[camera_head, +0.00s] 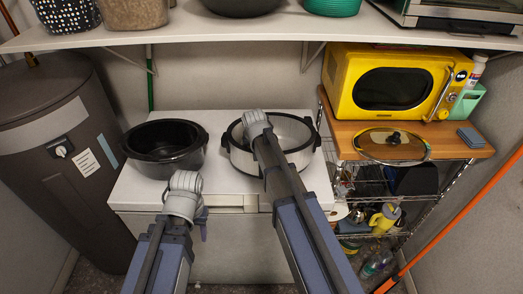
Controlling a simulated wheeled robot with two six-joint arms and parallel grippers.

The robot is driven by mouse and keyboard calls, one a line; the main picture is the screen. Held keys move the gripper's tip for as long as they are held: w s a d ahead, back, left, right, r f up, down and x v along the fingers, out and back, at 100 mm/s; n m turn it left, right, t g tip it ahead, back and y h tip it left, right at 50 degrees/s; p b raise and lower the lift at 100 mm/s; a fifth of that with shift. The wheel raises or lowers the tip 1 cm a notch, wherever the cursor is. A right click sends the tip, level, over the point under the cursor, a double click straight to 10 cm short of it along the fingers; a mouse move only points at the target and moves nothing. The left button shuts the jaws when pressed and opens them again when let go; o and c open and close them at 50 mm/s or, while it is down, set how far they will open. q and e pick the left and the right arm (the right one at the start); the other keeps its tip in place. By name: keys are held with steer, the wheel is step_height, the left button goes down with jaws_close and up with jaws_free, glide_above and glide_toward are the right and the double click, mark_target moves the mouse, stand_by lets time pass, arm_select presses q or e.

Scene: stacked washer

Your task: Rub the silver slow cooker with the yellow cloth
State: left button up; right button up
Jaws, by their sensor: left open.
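The silver slow cooker (298,158) stands on the white top, with a black rim and black side handles. My right arm crosses in front of its left part, and the right gripper (256,120) is over or at its rim; its fingers cannot be made out. My left gripper (186,183) is open, in front of and below the black pot (165,145), apart from the slow cooker. I cannot make out a yellow cloth.
A yellow microwave (395,82) and a glass lid (392,145) rest on a wooden-topped rack (465,153) at right. A dark tank (60,150) stands left. A white shelf (240,30) overhangs the back. An orange pole (455,215) leans right.

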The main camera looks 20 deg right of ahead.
steer(key=shift+w+a, duration=0.1)
steer(key=shift+a, duration=0.2)
steer(key=shift+w+r+p, duration=0.15)
steer(key=shift+r+p, duration=0.1)
steer(key=shift+p, duration=0.2)
step_height(320, 180, up, 5)
steer(key=p, duration=0.5)
steer(key=shift+d+r, duration=0.1)
step_height(320, 180, up, 3)
steer(key=p, duration=0.3)
steer(key=shift+r, duration=0.1)
